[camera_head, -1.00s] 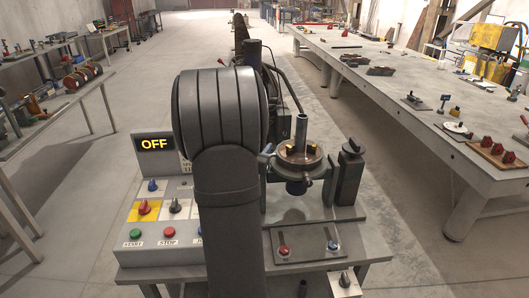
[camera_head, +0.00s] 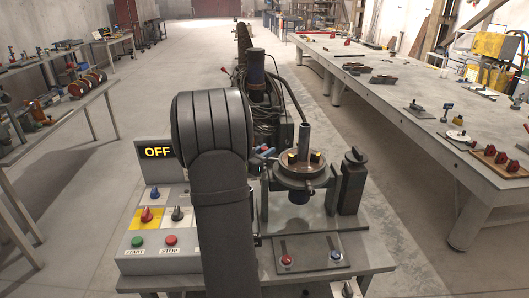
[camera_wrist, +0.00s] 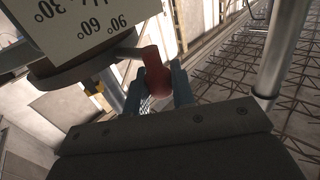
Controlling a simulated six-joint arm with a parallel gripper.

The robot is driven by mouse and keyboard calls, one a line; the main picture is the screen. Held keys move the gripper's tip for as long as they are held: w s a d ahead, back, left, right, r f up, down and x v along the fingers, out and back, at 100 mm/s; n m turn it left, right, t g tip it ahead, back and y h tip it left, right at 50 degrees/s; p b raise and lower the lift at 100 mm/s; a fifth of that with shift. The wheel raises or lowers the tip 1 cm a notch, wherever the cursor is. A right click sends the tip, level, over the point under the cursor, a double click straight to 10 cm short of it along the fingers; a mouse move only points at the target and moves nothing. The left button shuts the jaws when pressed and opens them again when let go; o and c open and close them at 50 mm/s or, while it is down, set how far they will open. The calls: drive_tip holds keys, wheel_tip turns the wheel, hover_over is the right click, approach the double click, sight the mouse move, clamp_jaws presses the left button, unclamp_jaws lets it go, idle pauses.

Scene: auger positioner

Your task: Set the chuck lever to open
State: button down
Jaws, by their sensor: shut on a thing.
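The chuck (camera_head: 299,168) is a round grey metal body with an upright tube, on a stand at the right of the machine bench. A lever arm (camera_wrist: 122,54) ends in a red knob (camera_wrist: 157,82) in the wrist view. My gripper (camera_wrist: 158,90) has its two blue-teal fingers on either side of this knob and is shut on it. In the head view my gripper (camera_head: 264,152) shows small at the left edge of the chuck, partly hidden by my own arm. I cannot tell the lever's set position, and no open mark is readable.
A control panel (camera_head: 155,222) with an OFF display (camera_head: 157,152) stands at the left. A dark-knobbed post (camera_head: 353,185) stands right of the chuck. A plate (camera_head: 308,252) with red and blue knobs lies in front. A white angle-marked plate (camera_wrist: 85,22) hangs close above the lever.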

drive_tip(key=shift+r, duration=0.15)
drive_tip(key=c, duration=1.3)
unclamp_jaws()
drive_tip(key=shift+o, duration=0.2)
drive_tip(key=v, duration=1.7)
drive_tip(key=shift+s+a, duration=0.1)
drive_tip(key=shift+a, duration=0.05)
drive_tip(key=x, duration=1.7)
drive_tip(key=shift+d, duration=0.2)
drive_tip(key=shift+a, duration=0.15)
